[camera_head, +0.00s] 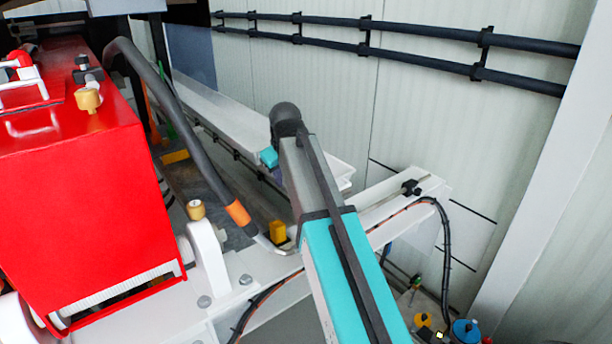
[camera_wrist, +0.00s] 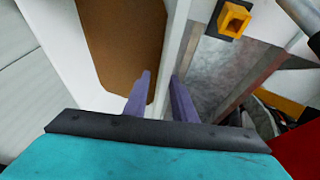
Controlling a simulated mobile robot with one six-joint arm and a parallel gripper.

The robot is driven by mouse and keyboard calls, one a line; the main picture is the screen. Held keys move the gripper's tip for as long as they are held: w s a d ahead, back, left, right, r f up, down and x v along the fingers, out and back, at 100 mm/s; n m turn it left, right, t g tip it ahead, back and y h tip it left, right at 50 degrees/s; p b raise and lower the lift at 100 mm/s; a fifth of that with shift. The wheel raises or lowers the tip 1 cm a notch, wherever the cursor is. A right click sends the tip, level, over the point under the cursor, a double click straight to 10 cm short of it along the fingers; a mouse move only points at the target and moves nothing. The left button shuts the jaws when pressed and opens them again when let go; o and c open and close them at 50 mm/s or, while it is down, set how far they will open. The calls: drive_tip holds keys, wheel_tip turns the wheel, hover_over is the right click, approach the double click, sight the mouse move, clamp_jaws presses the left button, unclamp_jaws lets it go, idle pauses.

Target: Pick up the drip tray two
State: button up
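A long white tray (camera_head: 235,118), which I take to be drip tray two, runs along the wall side of the machine in the head view. In the wrist view its white side wall (camera_wrist: 170,55) borders a brown inner surface (camera_wrist: 125,40). My gripper (camera_wrist: 161,78) has its two purple fingers apart, one on each side of this wall. I cannot tell whether they touch it. In the head view my arm covers part of the tray and most of the gripper; only a small teal part shows.
A large red pump housing (camera_head: 85,180) stands at the left, with a dark hose (camera_head: 165,110) beside it. A yellow block (camera_wrist: 232,20) is right of the fingers. Dark pipes (camera_head: 400,30) line the wall. A white beam (camera_head: 395,205) with cables lies right of my arm.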

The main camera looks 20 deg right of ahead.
clamp_jaws()
idle(1.5)
